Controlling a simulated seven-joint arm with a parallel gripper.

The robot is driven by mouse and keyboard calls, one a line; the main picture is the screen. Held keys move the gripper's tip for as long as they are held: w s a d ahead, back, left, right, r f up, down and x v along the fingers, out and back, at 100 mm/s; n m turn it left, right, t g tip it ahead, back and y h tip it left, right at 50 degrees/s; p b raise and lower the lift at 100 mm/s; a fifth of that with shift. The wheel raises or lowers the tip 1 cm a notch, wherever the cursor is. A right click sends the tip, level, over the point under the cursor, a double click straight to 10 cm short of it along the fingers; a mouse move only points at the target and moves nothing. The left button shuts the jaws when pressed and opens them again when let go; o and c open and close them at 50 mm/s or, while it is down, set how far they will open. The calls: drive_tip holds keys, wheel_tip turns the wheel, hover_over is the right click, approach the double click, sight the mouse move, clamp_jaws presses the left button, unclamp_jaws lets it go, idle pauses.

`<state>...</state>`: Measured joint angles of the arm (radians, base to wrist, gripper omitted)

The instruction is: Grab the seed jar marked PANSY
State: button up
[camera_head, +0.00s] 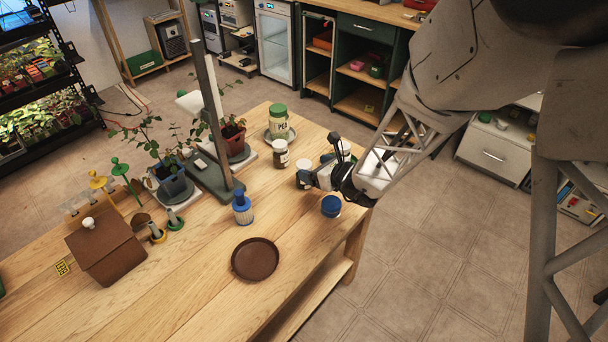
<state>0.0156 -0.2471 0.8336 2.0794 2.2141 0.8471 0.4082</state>
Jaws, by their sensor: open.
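No label that reads PANSY can be made out. A large jar with a green lid (278,120) stands on a saucer at the far end of the table; its label seems to start with "PE". A small dark jar with a white lid (280,154) stands in front of it, its label too small to read. My gripper (312,178) is open at the table's right end, low among several more small jars. A blue-lidded jar (331,206) stands just in front of it. Others beside and behind it are partly hidden, with no readable labels.
A brown saucer (255,259) lies on the wooden table (190,285) at the front. A blue ribbed bottle (242,208) stands beside a grey post (212,120). Potted plants (172,180) and a brown house-shaped box (105,252) are to the left. The front left of the table is clear.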

sight(305, 165)
drive_tip(key=shift+x, duration=2.6)
drive_tip(key=c, duration=1)
drive_tip(key=shift+r, duration=0.2)
drive_tip(key=c, duration=0.4)
drive_tip(key=shift+r, duration=4.75)
